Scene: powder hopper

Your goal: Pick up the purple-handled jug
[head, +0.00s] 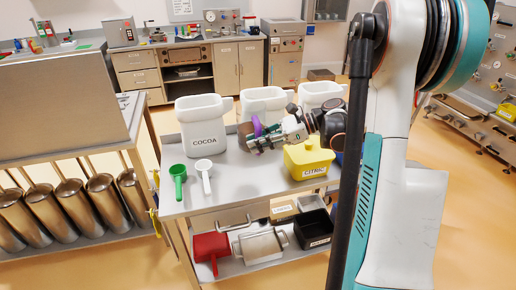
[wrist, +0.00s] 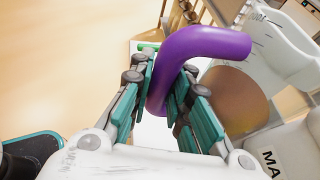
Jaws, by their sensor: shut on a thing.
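The purple handle (head: 257,127) of the jug shows over the steel cart, by the white bins, in the head view. In the wrist view the purple handle (wrist: 205,42) curves between the green-padded fingers of my gripper (wrist: 166,95), which is shut on it. My gripper (head: 261,143) hides much of the jug in the head view. A round brown surface (wrist: 236,98) lies just beside the handle in the wrist view; I cannot tell whether it is the jug's body or something in it.
A white COCOA bin (head: 203,140) and two more white bins stand on the cart. A yellow tub (head: 309,160) stands right of my gripper. A green scoop (head: 178,180) and a white scoop (head: 204,177) lie at front left. The lower shelf holds a red scoop (head: 211,247).

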